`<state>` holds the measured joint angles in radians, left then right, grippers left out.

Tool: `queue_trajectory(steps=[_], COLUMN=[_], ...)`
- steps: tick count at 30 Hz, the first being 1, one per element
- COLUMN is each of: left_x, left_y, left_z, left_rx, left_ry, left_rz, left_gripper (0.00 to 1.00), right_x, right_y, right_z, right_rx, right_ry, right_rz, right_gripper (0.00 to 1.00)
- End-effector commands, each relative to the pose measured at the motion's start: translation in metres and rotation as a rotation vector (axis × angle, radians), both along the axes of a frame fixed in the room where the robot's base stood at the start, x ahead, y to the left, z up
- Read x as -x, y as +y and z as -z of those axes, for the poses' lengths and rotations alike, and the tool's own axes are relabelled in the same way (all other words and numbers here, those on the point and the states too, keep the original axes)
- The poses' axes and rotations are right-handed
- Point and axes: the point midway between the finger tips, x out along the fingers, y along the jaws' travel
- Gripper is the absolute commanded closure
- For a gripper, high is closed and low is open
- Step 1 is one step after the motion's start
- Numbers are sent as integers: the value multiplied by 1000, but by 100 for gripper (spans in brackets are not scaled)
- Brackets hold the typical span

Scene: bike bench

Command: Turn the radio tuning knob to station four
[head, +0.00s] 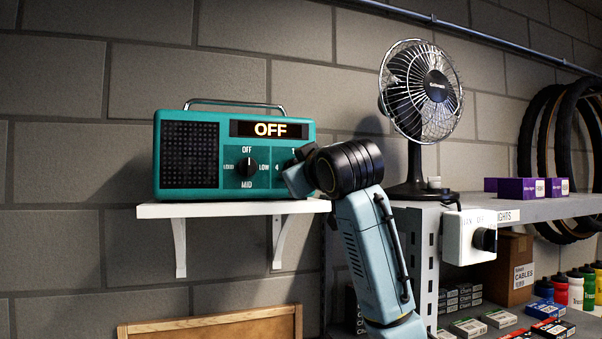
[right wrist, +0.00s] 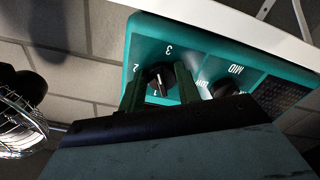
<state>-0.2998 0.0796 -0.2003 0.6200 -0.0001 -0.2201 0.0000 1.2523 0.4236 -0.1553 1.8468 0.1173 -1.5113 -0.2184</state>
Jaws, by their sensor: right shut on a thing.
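The teal radio (head: 193,122) stands on a white wall shelf, its display (head: 269,129) reading OFF. The tuning knob (right wrist: 161,79) is black with a white pointer line and has station numbers around it. In the right wrist view, which shows the radio upside down, the line points toward 1. My right gripper (right wrist: 160,86) is shut on this knob, one finger on each side. In the head view my right gripper (head: 297,174) covers the knob; the 1 and 4 show beside it. The volume knob (head: 246,166) points to OFF. My left gripper is not in view.
The white shelf (head: 233,209) ends just below my right gripper. A fan (head: 424,90) stands close to the right of my wrist, on a metal rack. A white switch box (head: 470,236) hangs on the rack. Purple boxes (head: 521,189) and bike tyres are farther right.

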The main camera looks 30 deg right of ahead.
Motion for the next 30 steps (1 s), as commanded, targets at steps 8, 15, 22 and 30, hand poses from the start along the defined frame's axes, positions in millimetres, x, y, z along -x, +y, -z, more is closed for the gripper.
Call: queue_trajectory(steps=[8,15,22,30], left_x=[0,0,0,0], left_y=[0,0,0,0], left_z=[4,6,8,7], left_rx=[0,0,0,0], left_ry=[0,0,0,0], left_rz=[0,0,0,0], left_gripper=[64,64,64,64], right_x=[-1,-2,-2,-3], right_y=[3,5,7,9], right_z=[3,3,3,2], right_rx=[-258,-480,-692,-941], right_ry=[-58,-111,-160,-218], right_rz=[-3,-3,-3,-2], right_gripper=[90,90,90,90])
